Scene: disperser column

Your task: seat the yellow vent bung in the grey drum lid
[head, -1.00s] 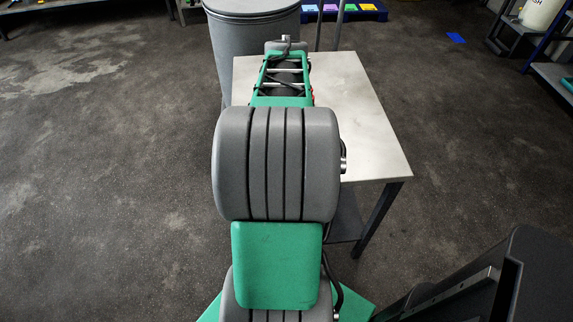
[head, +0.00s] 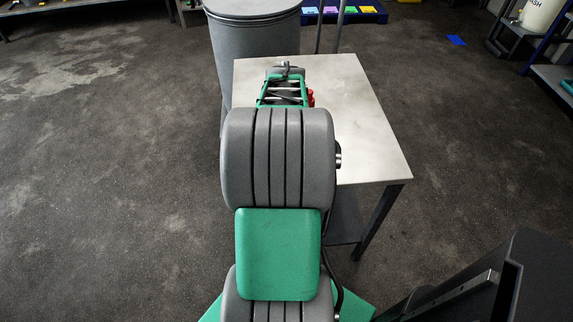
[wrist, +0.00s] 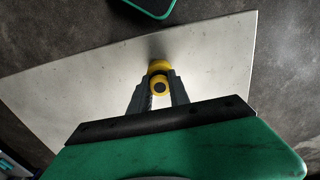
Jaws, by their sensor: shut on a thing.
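The yellow vent bung (wrist: 160,66) is between the fingertips of my gripper (wrist: 160,84) in the wrist view. My gripper is shut on it. A round dark spot shows on the yellow part nearest the camera. The bung is over the steel table top; I cannot tell whether it touches it. In the head view my arm hides the gripper and the bung. The grey drum (head: 258,55) stands at the table's far left, with its grey lid (head: 250,7) on top, cut by the picture's upper edge. The hole for the bung is not visible.
The steel table (head: 365,130) is bare on its right side. A blue pallet (head: 372,12) with coloured items lies behind. Shelving with a white container (head: 542,14) stands at the far right. A dark cabinet-like shape (head: 500,275) fills the lower right. The floor at left is clear.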

